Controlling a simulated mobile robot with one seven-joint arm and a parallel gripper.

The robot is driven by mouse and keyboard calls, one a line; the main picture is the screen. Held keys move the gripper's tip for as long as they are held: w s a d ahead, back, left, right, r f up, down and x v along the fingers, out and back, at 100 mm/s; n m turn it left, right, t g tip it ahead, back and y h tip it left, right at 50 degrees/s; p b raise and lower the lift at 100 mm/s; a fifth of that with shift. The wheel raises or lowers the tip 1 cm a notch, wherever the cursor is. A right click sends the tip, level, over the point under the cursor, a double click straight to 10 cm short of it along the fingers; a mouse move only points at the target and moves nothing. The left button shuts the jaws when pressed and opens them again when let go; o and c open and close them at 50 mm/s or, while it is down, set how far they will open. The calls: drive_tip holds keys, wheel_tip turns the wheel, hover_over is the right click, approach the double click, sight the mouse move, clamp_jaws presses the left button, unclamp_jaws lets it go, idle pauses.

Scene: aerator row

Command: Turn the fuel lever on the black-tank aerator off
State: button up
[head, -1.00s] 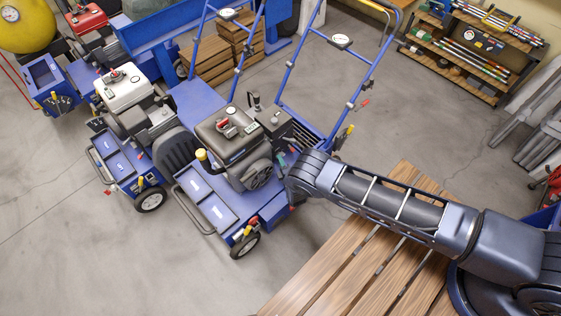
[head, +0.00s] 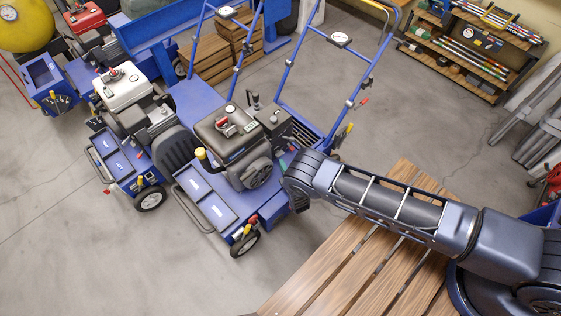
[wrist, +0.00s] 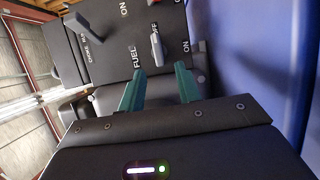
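The black-tank aerator (head: 222,133) stands in the middle of the head view, a blue wheeled machine with a dark tank. Its dark control box (head: 272,119) is at the tank's right. In the wrist view the control panel (wrist: 110,50) is close, with FUEL, OFF and ON lettering turned sideways. The grey fuel lever (wrist: 157,48) lies beside the OFF lettering, just beyond my fingertips and between their lines. My gripper (wrist: 160,78) is open, its two teal fingers apart with nothing between them. Whether a finger touches the lever, I cannot tell. My arm's end hides part of the aerator's right side.
A dark choke lever (wrist: 84,32) stands on the same panel. A white-tank aerator (head: 124,90) is at the left, with a red-tank one (head: 87,19) behind. A slatted wooden table (head: 345,255) lies under my arm. Blue handlebars (head: 365,80) rise behind the machine. Open floor lies front left.

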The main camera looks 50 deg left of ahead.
drive_tip(key=v, duration=0.6)
drive_tip(key=shift+s+d, duration=0.1)
drive_tip(key=shift+d, duration=0.15)
